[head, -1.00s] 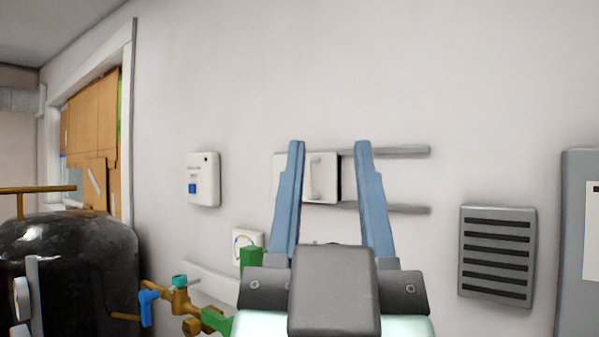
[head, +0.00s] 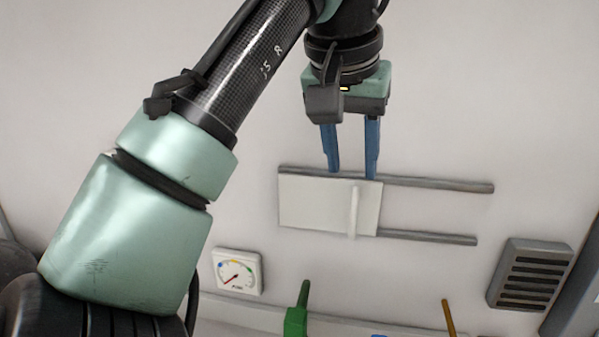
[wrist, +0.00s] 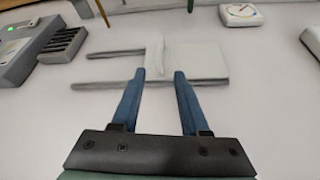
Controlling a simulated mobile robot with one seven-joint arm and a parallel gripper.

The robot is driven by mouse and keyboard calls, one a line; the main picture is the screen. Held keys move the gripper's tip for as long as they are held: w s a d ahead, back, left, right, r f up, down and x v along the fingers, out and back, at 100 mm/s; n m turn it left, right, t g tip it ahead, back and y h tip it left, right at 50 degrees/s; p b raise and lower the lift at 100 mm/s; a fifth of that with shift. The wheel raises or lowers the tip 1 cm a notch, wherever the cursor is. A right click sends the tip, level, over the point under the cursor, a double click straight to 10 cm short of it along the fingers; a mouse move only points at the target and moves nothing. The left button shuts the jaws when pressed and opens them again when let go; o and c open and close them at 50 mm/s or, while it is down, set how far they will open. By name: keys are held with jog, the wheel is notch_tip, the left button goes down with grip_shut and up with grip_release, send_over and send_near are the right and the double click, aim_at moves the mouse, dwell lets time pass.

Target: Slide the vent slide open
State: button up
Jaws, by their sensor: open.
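The vent slide (head: 315,205) is a pale flat panel on two grey wall rails, sitting at their left end. Its upright bar handle (head: 353,210) stands near the panel's right edge. My gripper (head: 352,174) hangs above with its two blue fingers pointing down, tips by the panel's upper edge. The fingers are apart with nothing between them in the head view. In the wrist view the panel (wrist: 205,62) appears turned over, and the handle (wrist: 158,55) lines up with the gap between the fingertips (wrist: 160,72). Contact cannot be told.
The rails (head: 440,186) run bare to the right of the panel. A louvred grille (head: 532,275) is at the lower right and a dial gauge (head: 238,271) at the lower left. Green (head: 296,318) and brass parts stand below.

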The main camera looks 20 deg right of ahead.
aim_at(353, 211)
jog(key=p+x, duration=0.1)
jog(key=x, duration=0.3)
jog(key=p+x, duration=0.1)
jog(key=x, duration=0.3)
jog(key=p+x, duration=0.1)
jog(key=x, duration=0.3)
jog(key=shift+s+a+f, duration=0.2)
jog(key=shift+a+f, duration=0.05)
jog(key=shift+f, duration=0.05)
grip_shut()
dwell(1.0)
